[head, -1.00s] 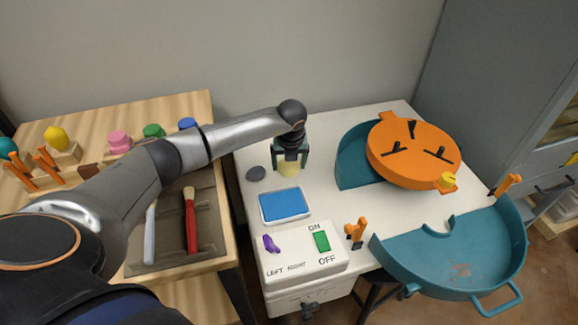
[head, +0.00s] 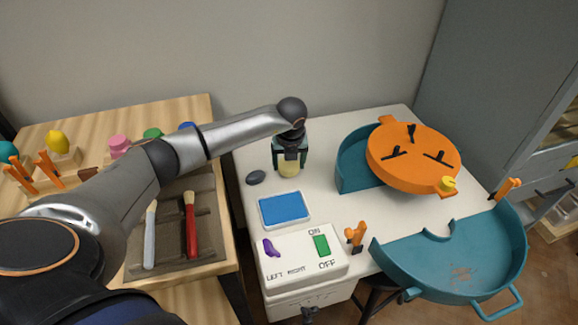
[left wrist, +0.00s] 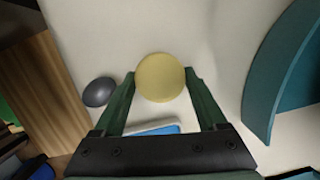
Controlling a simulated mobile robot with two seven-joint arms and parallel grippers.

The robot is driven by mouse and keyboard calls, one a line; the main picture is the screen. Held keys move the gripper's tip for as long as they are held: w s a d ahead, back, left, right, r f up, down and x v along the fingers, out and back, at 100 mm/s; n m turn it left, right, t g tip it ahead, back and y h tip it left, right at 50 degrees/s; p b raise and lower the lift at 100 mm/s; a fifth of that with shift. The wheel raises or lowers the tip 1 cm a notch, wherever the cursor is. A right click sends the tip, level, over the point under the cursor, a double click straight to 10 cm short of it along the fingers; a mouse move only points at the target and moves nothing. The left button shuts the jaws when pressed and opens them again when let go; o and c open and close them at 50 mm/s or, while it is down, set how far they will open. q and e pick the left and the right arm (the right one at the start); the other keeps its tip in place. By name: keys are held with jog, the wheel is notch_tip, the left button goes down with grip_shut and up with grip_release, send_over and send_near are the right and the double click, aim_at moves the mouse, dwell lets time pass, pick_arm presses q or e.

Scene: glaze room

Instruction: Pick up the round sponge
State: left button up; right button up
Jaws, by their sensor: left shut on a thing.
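The round sponge (head: 289,169) is pale yellow and sits at the back left of the white table, between the fingers of my left gripper (head: 289,158). In the left wrist view the sponge (left wrist: 160,77) shows as a yellow disc with a dark green finger touching it on each side. My left gripper (left wrist: 160,85) is shut on it, pointing down. I cannot tell whether the sponge touches the table or is just above it. My right gripper is not in view.
A dark grey oval piece (head: 255,177) lies left of the sponge, and a blue pad in a white tray (head: 284,207) lies in front. The orange wheel (head: 414,157) and teal basin halves (head: 460,255) stand to the right. A switch box (head: 300,255) is at the front.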

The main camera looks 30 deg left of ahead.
pick_arm(q)
jog(key=s+d+r, duration=0.3)
jog(key=d+r, duration=0.8)
jog(key=d, duration=0.2)
jog(key=shift+d+r, duration=0.2)
jog(key=shift+d, duration=0.15)
